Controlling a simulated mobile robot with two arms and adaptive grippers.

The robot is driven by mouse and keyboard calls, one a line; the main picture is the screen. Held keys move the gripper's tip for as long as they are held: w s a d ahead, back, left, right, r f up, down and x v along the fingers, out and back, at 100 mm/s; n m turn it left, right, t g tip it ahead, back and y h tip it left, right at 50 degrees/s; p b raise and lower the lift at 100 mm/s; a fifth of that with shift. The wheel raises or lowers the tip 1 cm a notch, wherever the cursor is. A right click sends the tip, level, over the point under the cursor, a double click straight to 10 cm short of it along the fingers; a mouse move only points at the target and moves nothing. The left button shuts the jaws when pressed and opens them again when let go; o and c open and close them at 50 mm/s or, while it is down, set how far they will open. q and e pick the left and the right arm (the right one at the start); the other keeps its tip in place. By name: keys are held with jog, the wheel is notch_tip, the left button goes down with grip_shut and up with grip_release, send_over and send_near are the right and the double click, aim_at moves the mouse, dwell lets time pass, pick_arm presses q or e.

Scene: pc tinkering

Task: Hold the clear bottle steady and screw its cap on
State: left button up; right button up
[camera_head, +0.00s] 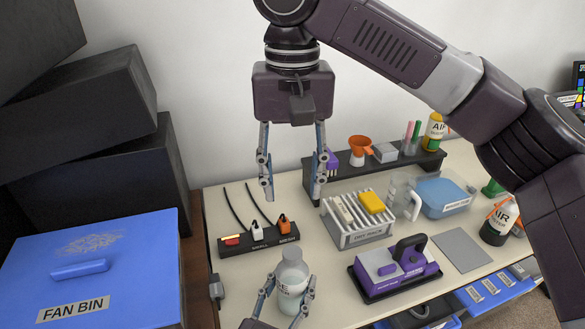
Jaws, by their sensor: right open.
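The clear bottle (291,280) stands upright near the front edge of the table, with pale contents and a whitish label. Its top (292,254) is pale and rounded; I cannot tell whether that is the cap or the bare neck. My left gripper (290,288) comes from the bottom edge, with its fingers closed against both sides of the bottle. My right gripper (291,197) points down above the bottle, open and empty, its fingers spread wide. A clear gap separates its fingertips from the bottle's top. No separate loose cap is distinguishable.
The blue fan bin (95,270) is at left. Table space between holder and rack is clear.

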notch_tip(320, 180, up, 2)
jog(key=shift+r, duration=0.15)
pick_arm(q)
jog(key=o, duration=1.4)
jog(key=shift+c, duration=0.2)
jog(key=v, duration=1.2)
